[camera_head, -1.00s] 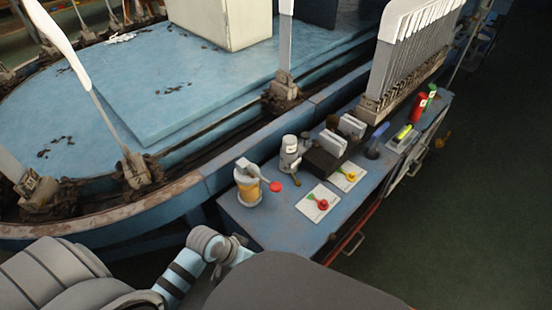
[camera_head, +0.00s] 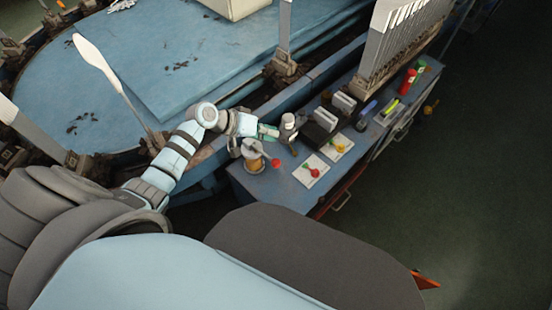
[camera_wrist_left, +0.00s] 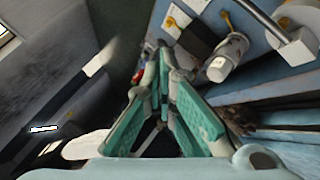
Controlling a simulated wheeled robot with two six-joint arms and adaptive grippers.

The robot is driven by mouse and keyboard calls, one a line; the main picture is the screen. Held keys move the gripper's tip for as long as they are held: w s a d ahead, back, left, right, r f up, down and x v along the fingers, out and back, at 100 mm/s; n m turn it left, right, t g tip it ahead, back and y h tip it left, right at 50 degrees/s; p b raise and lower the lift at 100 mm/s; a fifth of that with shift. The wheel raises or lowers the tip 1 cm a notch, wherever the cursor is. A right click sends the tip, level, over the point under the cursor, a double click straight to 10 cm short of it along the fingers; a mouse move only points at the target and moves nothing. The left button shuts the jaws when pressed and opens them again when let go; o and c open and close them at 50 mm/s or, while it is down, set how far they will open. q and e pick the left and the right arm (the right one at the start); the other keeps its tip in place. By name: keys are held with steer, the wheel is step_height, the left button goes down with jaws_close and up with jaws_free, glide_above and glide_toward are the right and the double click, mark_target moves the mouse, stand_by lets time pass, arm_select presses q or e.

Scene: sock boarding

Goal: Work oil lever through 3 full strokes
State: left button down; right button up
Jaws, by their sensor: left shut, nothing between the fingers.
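The oil lever is a grey arm with a red ball knob (camera_head: 276,162), mounted on top of a small cup-shaped oiler (camera_head: 254,162) with an amber body. It stands at the near left corner of the blue bench. The knob end points right and slightly toward me. My left gripper (camera_head: 270,131) is just behind the oiler, apart from the red knob. Its green-padded fingers (camera_wrist_left: 160,60) are shut and empty in the left wrist view. A grey block with a bar (camera_wrist_left: 297,47), which looks like the lever, shows at the right there. My right gripper is out of view.
A silver can (camera_head: 288,127) stands close to my left fingertips. White cards (camera_head: 309,180) with coloured pieces, a dark block holder (camera_head: 318,133) and red and green bottles (camera_head: 408,82) occupy the bench (camera_head: 262,190). The large blue machine (camera_head: 185,85) lies behind. Floor at right is mostly clear.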

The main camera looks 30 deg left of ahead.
arm_select(q)
steer(key=shift+f, duration=0.1)
steer(key=b, duration=0.8)
glide_above(273, 161)
steer(key=f, duration=0.8)
steer(key=shift+w+a, duration=0.2)
steer(key=shift+w, duration=0.1)
steer(key=shift+f, duration=0.3)
steer(key=shift+f, duration=0.1)
steer(key=shift+d+f, duration=0.1)
steer(key=shift+f, duration=0.2)
steer(key=shift+s+d+f+b, duration=0.1)
steer(key=shift+d+f+b, duration=0.05)
steer(key=shift+f+b, duration=0.9)
steer(key=shift+s+d+f+b, duration=0.1)
steer(key=shift+d+f+b, duration=0.05)
steer(key=shift+f+b, duration=0.9)
stand_by(1.8)
steer(key=shift+f+p, duration=0.1)
steer(key=shift+p, duration=0.2)
steer(key=shift+w+a+r+p, duration=0.1)
steer(key=shift+a+r+p, duration=0.1)
steer(key=shift+r+p, duration=1.1)
steer(key=shift+w+a+r+p, duration=0.1)
steer(key=shift+a+r+p, duration=0.05)
steer(key=shift+r+p, duration=1.1)
